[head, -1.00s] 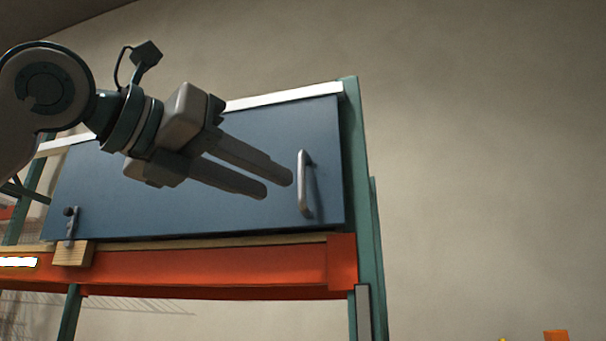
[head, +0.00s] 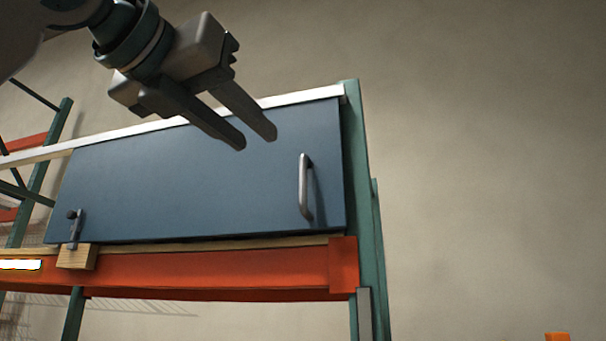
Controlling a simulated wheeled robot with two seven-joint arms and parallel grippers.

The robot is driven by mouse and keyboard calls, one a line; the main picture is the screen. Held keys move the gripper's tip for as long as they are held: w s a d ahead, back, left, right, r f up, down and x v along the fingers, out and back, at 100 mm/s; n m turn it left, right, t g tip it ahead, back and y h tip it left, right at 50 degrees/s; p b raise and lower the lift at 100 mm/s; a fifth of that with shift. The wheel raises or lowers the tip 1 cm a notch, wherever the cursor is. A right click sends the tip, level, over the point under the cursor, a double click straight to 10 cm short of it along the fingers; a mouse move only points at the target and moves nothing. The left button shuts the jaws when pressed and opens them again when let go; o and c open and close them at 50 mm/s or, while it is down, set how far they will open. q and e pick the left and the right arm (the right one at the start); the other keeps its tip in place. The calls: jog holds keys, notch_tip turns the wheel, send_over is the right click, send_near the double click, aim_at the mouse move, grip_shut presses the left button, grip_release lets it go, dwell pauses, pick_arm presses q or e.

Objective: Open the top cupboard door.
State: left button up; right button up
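The blue cupboard door (head: 190,195) fills the upper bay of a shelf frame and looks shut. Its silver vertical bar handle (head: 304,188) is near the door's right edge. A small dark latch (head: 74,228) sits at the lower left corner by a wooden block. My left gripper (head: 258,141) comes in from the upper left, in front of the door's upper part. Its two fingers are apart with nothing between them. The fingertips are up and left of the handle and do not touch it. My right gripper is not in view.
A green upright (head: 364,220) stands just right of the door. An orange beam (head: 210,271) runs below it, and a white strip (head: 270,102) runs along its top. A wooden block (head: 77,257) sits on the beam at left. Bare wall is to the right.

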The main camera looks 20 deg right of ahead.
aim_at(301, 176)
pick_arm(q)
jog(key=p+x, duration=0.8)
jog(key=x, duration=0.7)
jog(key=shift+w+d, duration=0.3)
jog(key=shift+w+d+f+p, duration=0.1)
jog(key=shift+w+d+p, duration=0.2)
jog(key=shift+p, duration=0.1)
jog(key=shift+c, duration=0.6)
grip_shut()
